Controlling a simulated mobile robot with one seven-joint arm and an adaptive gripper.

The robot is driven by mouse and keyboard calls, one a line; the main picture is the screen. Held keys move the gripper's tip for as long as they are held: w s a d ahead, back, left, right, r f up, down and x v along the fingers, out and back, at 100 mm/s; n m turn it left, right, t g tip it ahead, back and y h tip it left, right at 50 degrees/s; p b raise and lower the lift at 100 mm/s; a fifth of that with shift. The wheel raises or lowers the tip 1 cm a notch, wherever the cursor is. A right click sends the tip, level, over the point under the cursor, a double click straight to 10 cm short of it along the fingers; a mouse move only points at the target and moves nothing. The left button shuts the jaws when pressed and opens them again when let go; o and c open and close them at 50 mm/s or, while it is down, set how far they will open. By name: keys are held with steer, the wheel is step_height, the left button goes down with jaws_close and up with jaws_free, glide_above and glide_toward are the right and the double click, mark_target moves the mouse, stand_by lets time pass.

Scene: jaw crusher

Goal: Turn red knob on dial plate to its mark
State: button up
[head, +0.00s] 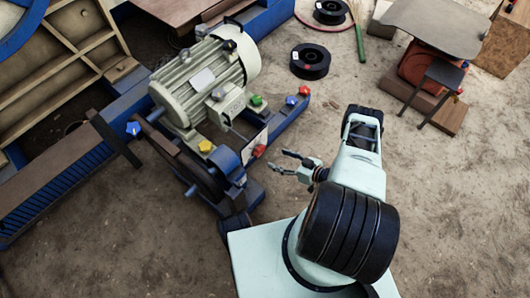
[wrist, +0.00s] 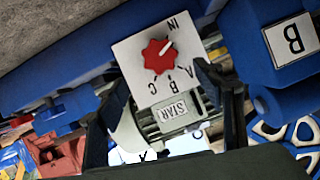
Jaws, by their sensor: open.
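The red knob (wrist: 157,57) sits on a white dial plate (wrist: 130,55) in the wrist view. The plate carries the letters A, B and C below the knob and IN at its upper right. A pale pointer line on the knob aims to the upper right, toward IN. In the head view the red knob (head: 259,151) and the dial plate (head: 249,153) are at the end of the blue machine frame. My gripper (head: 279,162) is open and empty, right of the knob and apart from it. Its dark fingers (wrist: 163,80) flank the plate's lower part in the wrist view.
A white sign marked B (wrist: 291,39) is on a blue part at right. A STAR label (wrist: 172,112) is below the plate. The grey motor (head: 205,75) stands behind, with green (head: 257,100) and yellow (head: 206,147) knobs nearby.

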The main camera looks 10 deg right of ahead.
mark_target(262, 152)
steer(key=b+x, duration=0.2)
steer(key=x, duration=0.8)
steer(key=shift+b, duration=0.35)
steer(key=c, duration=1.1)
